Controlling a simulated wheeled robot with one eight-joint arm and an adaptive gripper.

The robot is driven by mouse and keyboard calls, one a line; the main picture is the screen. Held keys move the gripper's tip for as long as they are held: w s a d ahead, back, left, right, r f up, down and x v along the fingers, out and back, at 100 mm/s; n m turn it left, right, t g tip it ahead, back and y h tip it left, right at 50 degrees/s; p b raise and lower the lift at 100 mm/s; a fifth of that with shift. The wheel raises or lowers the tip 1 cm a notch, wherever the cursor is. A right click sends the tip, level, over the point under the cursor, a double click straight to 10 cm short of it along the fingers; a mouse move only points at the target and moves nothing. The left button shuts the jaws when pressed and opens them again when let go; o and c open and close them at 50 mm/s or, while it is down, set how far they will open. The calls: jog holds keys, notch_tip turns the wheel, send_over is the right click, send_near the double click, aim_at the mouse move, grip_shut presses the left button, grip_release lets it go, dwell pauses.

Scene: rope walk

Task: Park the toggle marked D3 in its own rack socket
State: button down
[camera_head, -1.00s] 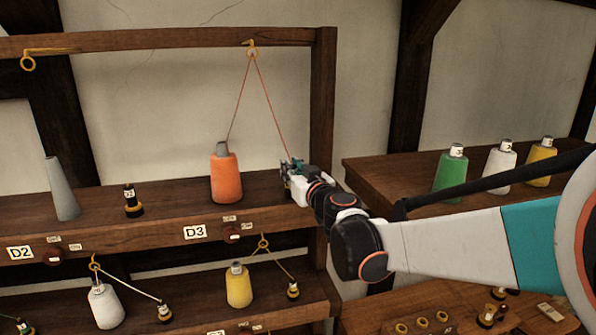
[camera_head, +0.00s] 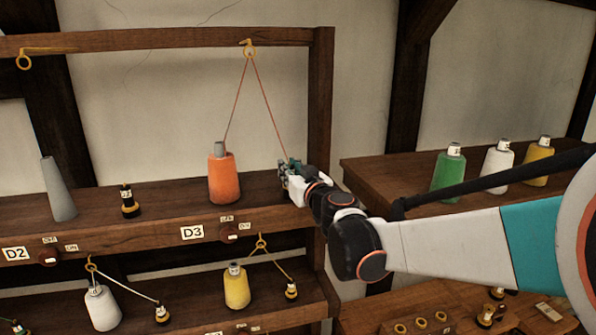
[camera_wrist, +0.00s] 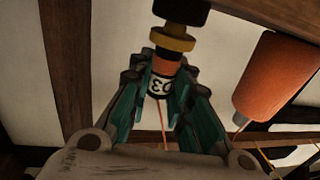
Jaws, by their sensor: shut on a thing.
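The toggle marked D3 (camera_wrist: 160,86) is in my gripper (camera_wrist: 160,105) in the wrist view. It has a white label, an orange band, a yellow ring and a black end. My gripper (camera_head: 291,176) is shut on it over the right end of the upper shelf, right of the orange cone (camera_head: 224,178). A red thread (camera_head: 272,107) runs from the cone up through a yellow eye (camera_head: 248,47) and down to my gripper. The D3 label (camera_head: 192,232) is on the shelf front below the cone. My gripper hides the toggle in the head view, and no socket shows there.
A wooden post (camera_head: 321,120) stands close right of my gripper. Left along the shelf are another toggle (camera_head: 129,201) and a grey cone (camera_head: 58,190). A lower shelf holds a yellow cone (camera_head: 237,288) and a white cone (camera_head: 102,306). A side table (camera_head: 385,170) carries bottle-like spools.

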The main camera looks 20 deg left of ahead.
jog(key=shift+f+b, duration=0.4)
jog(key=shift+f, duration=0.1)
jog(key=c, duration=1.8)
grip_release()
jog(key=shift+o, duration=0.2)
jog(key=shift+v, duration=1.2)
jog(key=v, duration=0.9)
jog(key=shift+b, duration=0.3)
jog(key=shift+a, duration=0.15)
